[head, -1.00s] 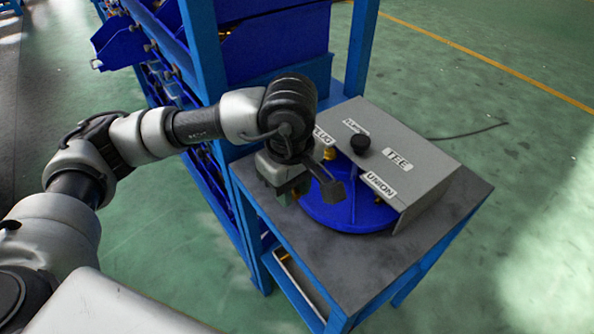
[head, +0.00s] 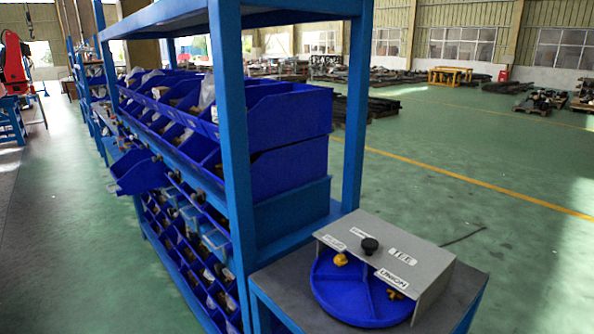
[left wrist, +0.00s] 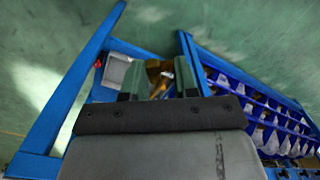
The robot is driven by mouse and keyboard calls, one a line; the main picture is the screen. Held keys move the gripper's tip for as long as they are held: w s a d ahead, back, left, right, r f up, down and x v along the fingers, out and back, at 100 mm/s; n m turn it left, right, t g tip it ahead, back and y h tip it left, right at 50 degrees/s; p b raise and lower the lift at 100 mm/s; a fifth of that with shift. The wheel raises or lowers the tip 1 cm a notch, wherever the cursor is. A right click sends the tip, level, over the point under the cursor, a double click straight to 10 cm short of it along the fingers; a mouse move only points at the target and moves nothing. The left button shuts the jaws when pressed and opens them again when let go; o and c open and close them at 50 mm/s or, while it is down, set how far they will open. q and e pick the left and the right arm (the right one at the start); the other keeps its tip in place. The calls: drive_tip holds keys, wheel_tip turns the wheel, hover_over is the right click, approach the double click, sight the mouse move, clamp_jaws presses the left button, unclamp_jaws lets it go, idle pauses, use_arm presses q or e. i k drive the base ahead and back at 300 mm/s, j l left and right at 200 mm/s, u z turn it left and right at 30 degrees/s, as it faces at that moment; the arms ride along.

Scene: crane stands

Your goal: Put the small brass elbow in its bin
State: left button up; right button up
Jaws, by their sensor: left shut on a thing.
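My left gripper (left wrist: 158,80) shows only in the left wrist view. Its fingers are shut on a small brass fitting (left wrist: 154,70), which shows between and just past them; its exact shape is partly hidden. In the head view a round blue tray (head: 335,300) with compartments sits on the side table, partly under a grey cover (head: 430,272) with labels, among them TEE and UNION. A brass piece (head: 340,259) lies in one compartment and another (head: 394,294) lies near the UNION label. I cannot tell which bin is the elbow's. My right gripper is not in view.
A blue rack (head: 228,150) holds rows of blue bins with fittings. One blue bin (head: 147,172) juts out from the rack's left side. In the left wrist view, blue frame bars (left wrist: 82,82) and rows of bins (left wrist: 262,112) lie beyond the gripper. The green aisle floor (head: 75,215) is open.

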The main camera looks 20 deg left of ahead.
sight(142, 179)
drive_tip(key=i+j+z, duration=0.1)
drive_tip(key=j+z, duration=0.2)
drive_tip(key=j, duration=0.65)
drive_tip(key=j+z, duration=0.25)
drive_tip(key=j, duration=0.7)
drive_tip(key=k+j+z, duration=0.15)
drive_tip(key=j+z, duration=0.15)
drive_tip(key=j, duration=0.6)
drive_tip(key=j+z, duration=0.15)
drive_tip(key=j, duration=0.3)
drive_tip(key=k+j+z, duration=0.15)
drive_tip(key=j, duration=0.25)
drive_tip(key=j+z, duration=0.15)
drive_tip(key=j, duration=0.3)
drive_tip(key=k+j+z, duration=0.15)
drive_tip(key=j, duration=0.25)
drive_tip(key=k+j+z, duration=0.15)
drive_tip(key=j, duration=0.25)
drive_tip(key=k+j+z, duration=0.15)
drive_tip(key=j, duration=0.2)
drive_tip(key=k+j+z, duration=0.15)
drive_tip(key=j, duration=0.2)
